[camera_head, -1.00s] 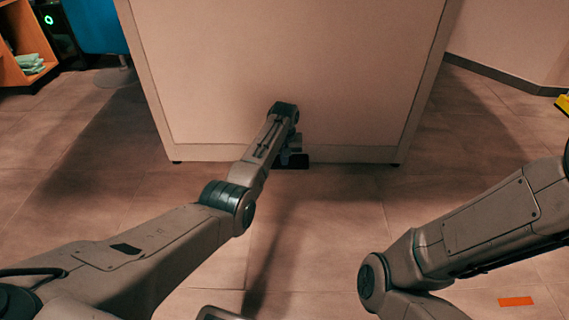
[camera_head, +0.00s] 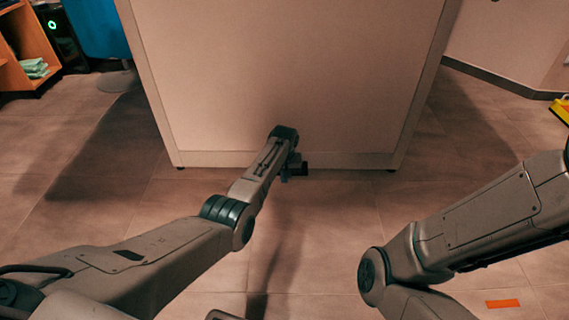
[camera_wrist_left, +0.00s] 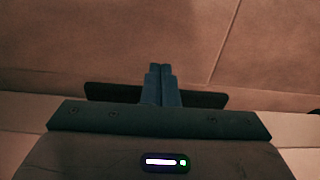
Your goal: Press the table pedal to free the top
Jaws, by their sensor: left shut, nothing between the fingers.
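The left gripper is empty and points down low near the floor. I cannot tell whether the fingertips touch the pedal. My right arm shows at the right, but its gripper is out of the picture.
The panel fills the middle, with a pale bottom rail (camera_head: 230,159) just above the tiled floor (camera_head: 330,230). An orange shelf (camera_head: 32,50) stands at the far left and a yellow object (camera_head: 562,110) at the right edge. An orange strip (camera_head: 502,304) lies on clear floor.

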